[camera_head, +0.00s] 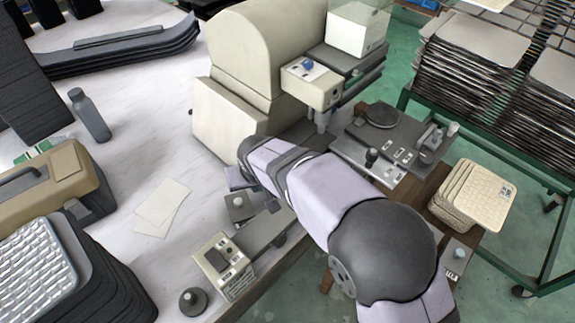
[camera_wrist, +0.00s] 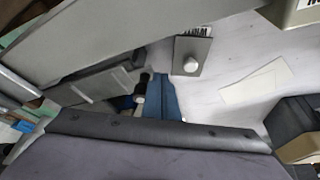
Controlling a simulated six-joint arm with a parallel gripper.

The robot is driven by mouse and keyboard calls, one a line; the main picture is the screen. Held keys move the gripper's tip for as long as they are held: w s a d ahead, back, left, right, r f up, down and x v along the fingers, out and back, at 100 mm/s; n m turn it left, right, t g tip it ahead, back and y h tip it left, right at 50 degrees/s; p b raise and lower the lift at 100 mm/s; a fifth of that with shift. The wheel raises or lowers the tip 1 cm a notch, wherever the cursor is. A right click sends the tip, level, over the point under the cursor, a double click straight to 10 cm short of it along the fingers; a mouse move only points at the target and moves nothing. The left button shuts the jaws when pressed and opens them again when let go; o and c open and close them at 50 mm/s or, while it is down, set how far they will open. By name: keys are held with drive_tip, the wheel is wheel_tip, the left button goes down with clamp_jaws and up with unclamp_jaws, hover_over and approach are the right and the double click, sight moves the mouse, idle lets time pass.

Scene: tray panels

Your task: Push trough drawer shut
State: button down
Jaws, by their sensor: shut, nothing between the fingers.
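A grey flat slab (camera_head: 262,232) juts out beside the small cream control box. It may be the trough drawer, but my arm covers much of it and I cannot tell how far out it stands. A large grey slab (camera_wrist: 130,40) also crosses the top left of the wrist view. My gripper's dark body (camera_wrist: 160,130) fills the bottom of the wrist view; it is shut and empty, with its fingertips not clearly seen. In the head view my arm hides the gripper. I cannot tell whether it touches the slab.
A cream hooded machine (camera_head: 245,50) stands behind my arm. A control box (camera_head: 222,265), a grey block with a knob (camera_head: 238,205) and a black knob (camera_head: 193,300) sit close by. Paper sheets (camera_head: 160,205) lie flat on the pale table. A tan case (camera_head: 45,185) is left.

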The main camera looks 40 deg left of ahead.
drive_tip(key=shift+w+p, duration=1)
drive_tip(key=shift+w, duration=2.55)
drive_tip(key=shift+w+p, duration=0.55)
drive_tip(key=shift+w, duration=1.55)
drive_tip(key=shift+s, duration=0.65)
wheel_tip(320, 180, up, 7)
drive_tip(key=p, duration=0.4)
drive_tip(key=shift+p, duration=0.35)
